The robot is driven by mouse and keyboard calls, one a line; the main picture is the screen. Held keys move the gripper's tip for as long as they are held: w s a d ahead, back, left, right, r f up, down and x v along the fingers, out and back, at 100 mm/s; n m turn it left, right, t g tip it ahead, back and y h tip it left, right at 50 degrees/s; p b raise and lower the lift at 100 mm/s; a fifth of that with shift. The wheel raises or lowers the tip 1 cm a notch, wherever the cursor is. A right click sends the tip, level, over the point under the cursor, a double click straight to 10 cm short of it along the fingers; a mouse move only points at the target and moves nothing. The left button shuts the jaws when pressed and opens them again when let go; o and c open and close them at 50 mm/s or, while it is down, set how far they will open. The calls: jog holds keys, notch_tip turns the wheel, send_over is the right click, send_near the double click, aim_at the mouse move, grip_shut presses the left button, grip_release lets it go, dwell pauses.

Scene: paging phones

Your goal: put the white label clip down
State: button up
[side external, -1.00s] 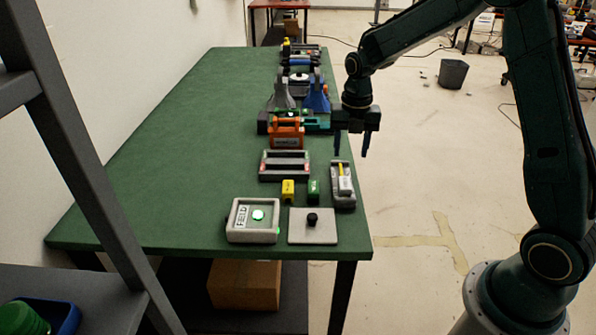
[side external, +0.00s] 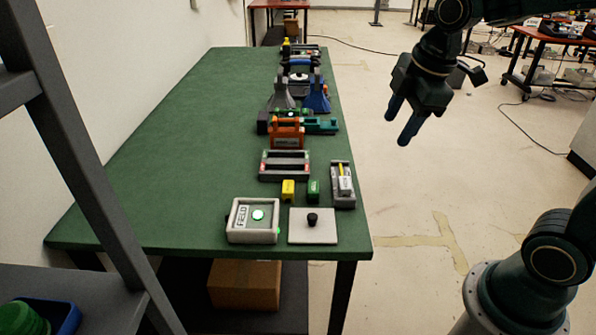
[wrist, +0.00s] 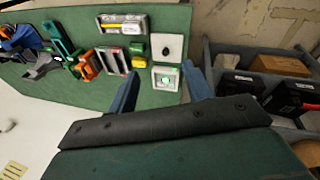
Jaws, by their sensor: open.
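My gripper (side external: 396,130) is open, with nothing between its fingers. It hangs in the air to the right of the green table, above the floor. In the wrist view my gripper (wrist: 160,72) shows its two fingers spread apart. A small white piece (side external: 345,184), which looks like the label clip, lies in a narrow grey tray (side external: 343,204) at the table's right edge, beside a thin yellow piece. The same grey tray (wrist: 103,23) shows at the top of the wrist view. The clip's exact shape is too small to tell.
On the green table (side external: 170,150), a yellow block (side external: 288,190) and a green block (side external: 314,190) stand left of the tray. A box marked FIELD (side external: 240,216) and a plate with a black knob (side external: 313,232) are in front. The table's left half is clear.

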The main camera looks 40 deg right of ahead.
jog(key=s+a+r+m+t, duration=0.1)
jog(key=s+a+m+t, duration=0.1)
jog(key=s+m, duration=0.9)
jog(key=shift+s+a, duration=0.2)
jog(key=shift+s, duration=0.4)
